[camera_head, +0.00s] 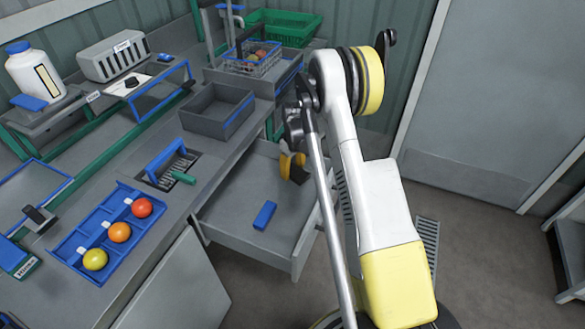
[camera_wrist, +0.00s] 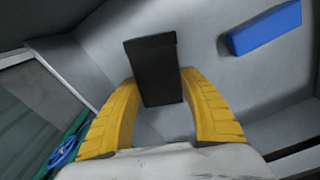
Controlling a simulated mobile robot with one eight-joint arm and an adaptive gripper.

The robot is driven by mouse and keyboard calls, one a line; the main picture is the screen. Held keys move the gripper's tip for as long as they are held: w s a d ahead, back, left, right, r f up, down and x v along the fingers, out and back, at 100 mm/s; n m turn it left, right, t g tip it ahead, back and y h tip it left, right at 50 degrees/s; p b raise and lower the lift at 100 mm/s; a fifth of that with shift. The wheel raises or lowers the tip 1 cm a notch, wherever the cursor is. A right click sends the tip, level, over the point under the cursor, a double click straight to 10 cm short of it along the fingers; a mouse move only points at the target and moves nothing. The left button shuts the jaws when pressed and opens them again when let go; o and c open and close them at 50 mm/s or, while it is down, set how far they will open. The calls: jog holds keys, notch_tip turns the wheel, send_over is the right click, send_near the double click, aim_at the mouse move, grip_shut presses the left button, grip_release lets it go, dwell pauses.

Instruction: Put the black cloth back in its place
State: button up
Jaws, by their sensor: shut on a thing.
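The black cloth (camera_wrist: 151,60) looks like a dark folded, block-shaped piece in the wrist view. My gripper (camera_wrist: 157,80) has its yellow fingers on either side of the cloth and is shut on it. In the head view my gripper (camera_head: 291,162) is low inside the open drawer (camera_head: 232,215), near its back right corner. The dark cloth (camera_head: 299,174) shows just below the fingers there. I cannot tell whether it touches the drawer floor.
A blue block (camera_head: 264,215) lies in the drawer, also in the wrist view (camera_wrist: 265,29).

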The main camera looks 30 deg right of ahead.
aim_at(292, 187)
jog(key=shift+f+b, duration=2.1)
jog(key=shift+f, duration=1.3)
jog(key=shift+f+b, duration=0.35)
jog(key=shift+f, duration=0.15)
jog(key=o, duration=1.4)
jog(key=c, duration=0.3)
jog(key=shift+r, duration=0.15)
jog(key=shift+r+p, duration=1.7)
jog(key=shift+r, duration=1.7)
